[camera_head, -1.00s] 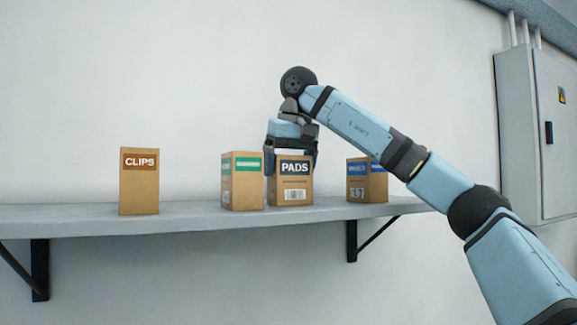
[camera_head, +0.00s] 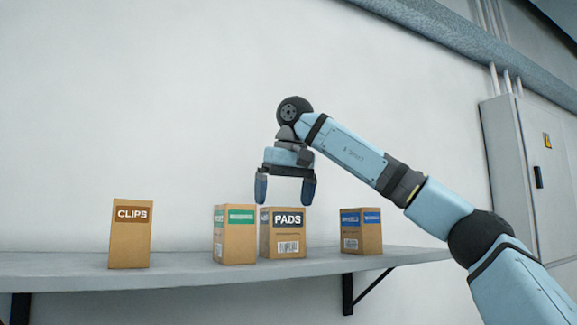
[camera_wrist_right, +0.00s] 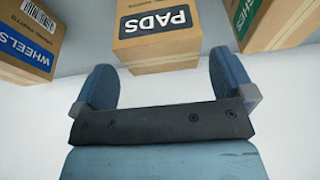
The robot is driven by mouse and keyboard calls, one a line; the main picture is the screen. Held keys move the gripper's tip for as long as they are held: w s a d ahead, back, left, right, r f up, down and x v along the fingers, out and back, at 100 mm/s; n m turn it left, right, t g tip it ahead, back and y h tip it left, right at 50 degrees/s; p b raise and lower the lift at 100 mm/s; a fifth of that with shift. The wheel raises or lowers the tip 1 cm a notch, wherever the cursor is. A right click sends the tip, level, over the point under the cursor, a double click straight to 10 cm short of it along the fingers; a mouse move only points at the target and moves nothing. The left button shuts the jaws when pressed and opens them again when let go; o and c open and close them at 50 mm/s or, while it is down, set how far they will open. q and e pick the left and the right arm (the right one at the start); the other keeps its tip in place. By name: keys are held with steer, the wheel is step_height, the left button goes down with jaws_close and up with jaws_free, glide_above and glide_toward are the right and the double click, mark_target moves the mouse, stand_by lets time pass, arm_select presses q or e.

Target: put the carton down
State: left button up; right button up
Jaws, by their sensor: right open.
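The PADS carton (camera_head: 283,240) stands upright on the shelf, with its dark label facing me. My right gripper (camera_head: 285,199) is open and empty just above it, its two fingers pointing down and clear of the carton's top. In the right wrist view the PADS carton (camera_wrist_right: 158,40) lies beyond the gap between the open fingers (camera_wrist_right: 155,85), apart from them. My left gripper is in neither view.
A green-labelled carton (camera_head: 235,236) stands close to the left of PADS. A blue-labelled carton (camera_head: 361,233) stands to the right with a gap. The CLIPS carton (camera_head: 131,235) is farther left. The shelf (camera_head: 60,272) has bare room between CLIPS and the green-labelled carton.

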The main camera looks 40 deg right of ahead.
steer(key=v, duration=0.7)
steer(key=shift+s, duration=0.15)
stand_by(0.4)
